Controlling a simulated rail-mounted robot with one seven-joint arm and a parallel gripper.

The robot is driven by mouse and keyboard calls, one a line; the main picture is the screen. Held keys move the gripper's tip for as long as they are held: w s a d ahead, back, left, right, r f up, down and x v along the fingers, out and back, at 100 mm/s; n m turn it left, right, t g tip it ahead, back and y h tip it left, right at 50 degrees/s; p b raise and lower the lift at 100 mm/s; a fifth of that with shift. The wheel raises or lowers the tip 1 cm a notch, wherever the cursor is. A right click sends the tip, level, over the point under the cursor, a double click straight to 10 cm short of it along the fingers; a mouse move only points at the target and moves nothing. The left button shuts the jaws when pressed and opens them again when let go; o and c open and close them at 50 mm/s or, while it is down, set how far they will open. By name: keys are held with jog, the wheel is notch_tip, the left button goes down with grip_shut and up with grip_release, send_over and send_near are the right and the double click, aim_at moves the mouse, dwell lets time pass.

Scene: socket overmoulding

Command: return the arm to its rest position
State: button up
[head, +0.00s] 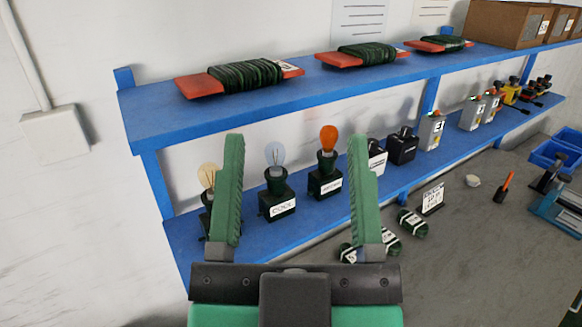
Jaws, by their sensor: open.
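My gripper (297,195) is in the lower middle of the head view, with its two green ribbed fingers pointing up. The fingers are wide apart and nothing is between them in their grip. Behind the fingers, further off, bulbs stand in black holders on the lower blue shelf. A clear bluish bulb (276,156) above a label reading COOL and an orange bulb (328,138) show through the gap. A pale yellow bulb (207,177) is partly hidden by the left finger. The rest of my arm is mostly out of view.
The blue shelf unit (150,125) runs along the white wall. Wound green cables on red boards (200,86) lie on its upper shelf. Grey boxes (431,132) stand on the lower shelf. Dark green bundles (412,223) and a label stand (433,198) are on the grey bench (470,260), whose front is clear.

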jog(key=shift+r, duration=0.1)
notch_tip(320, 180, up, 20)
jog(key=p, duration=1.9)
jog(key=shift+a+p, duration=0.15)
jog(key=shift+p, duration=0.25)
jog(key=shift+w, duration=0.1)
